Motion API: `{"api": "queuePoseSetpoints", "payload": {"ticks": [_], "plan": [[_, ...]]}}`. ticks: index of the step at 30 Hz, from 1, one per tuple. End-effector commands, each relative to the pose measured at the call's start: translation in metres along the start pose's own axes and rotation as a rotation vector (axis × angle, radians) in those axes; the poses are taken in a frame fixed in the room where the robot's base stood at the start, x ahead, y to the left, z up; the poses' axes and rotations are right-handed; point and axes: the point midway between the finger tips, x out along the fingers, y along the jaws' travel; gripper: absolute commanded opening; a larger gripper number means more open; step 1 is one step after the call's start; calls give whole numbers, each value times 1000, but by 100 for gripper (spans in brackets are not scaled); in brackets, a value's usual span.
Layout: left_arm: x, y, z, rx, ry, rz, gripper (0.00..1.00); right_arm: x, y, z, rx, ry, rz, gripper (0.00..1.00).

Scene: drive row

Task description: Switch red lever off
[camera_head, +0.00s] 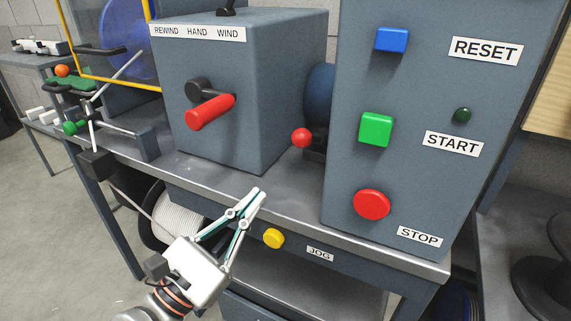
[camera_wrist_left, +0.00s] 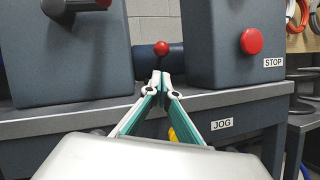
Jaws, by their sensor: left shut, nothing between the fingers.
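A red ball knob (camera_head: 301,138) shows in the gap between the two grey boxes, above the bench top. In the left wrist view the red ball knob (camera_wrist_left: 162,48) sits on a short dark upright stem, straight beyond my fingertips. A thick red handle (camera_head: 210,113) on a black hub juts from the front of the left grey box. I cannot tell which of the two is the red lever. My left gripper (camera_head: 258,193) is shut and empty, in front of the bench edge, below and apart from the ball knob. It also shows in the left wrist view (camera_wrist_left: 161,78).
The right box carries a blue RESET button (camera_head: 391,40), a green START button (camera_head: 376,130) and a red STOP button (camera_head: 371,204). A yellow JOG button (camera_head: 273,238) is on the bench front near my gripper. A white reel (camera_head: 180,217) sits below.

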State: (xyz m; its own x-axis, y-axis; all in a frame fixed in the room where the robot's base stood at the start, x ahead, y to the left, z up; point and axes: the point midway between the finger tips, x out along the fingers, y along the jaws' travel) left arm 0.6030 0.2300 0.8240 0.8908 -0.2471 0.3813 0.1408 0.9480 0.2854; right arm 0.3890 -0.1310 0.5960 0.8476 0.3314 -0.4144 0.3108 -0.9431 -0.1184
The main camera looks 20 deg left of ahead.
Motion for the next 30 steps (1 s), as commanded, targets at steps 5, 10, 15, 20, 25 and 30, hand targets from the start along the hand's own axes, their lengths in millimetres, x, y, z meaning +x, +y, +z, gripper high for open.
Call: {"api": "queuePoseSetpoints", "payload": {"ticks": [5,10,15,20,25,30], "plan": [[12,2,5,3,-8,3,0,-2,5,-4,-36,-3,8,40],[40,4,12,5,-19,7,0,-6,17,-2,-113,-28,29,40],[69,3,9,3,-13,5,0,-11,26,13,-154,-71,43,40],[89,2,4,2,-6,3,0,-13,31,21,-172,-94,49,40],[98,0,1,2,-1,0,0,-14,34,25,-180,-105,52,40],[100,0,-1,2,1,-1,0,-14,34,27,-181,-109,52,40]]}}
